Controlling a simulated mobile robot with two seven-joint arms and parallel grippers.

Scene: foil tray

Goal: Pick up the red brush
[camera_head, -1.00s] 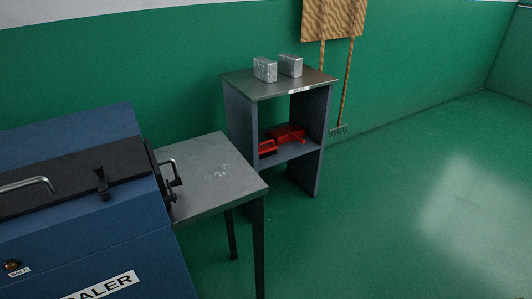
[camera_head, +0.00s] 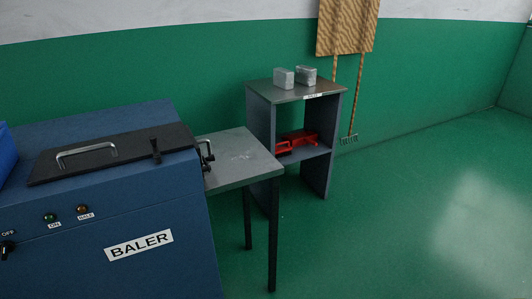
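A red object (camera_head: 298,140), which seems to be the red brush, lies on the middle shelf of a dark grey shelf unit (camera_head: 330,155) against the green wall. It is small in view, and its details and full shape are hard to tell. A handle-like part shows at its left end. The shelf's top board is above it and the side panels are on both sides. Neither of my grippers is in view.
Two silver blocks (camera_head: 284,77) stand on the shelf top. A blue baler (camera_head: 85,240) with a black lid fills the left. A grey side table (camera_head: 240,158) stands between baler and shelf. Green floor (camera_head: 420,230) is clear at right.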

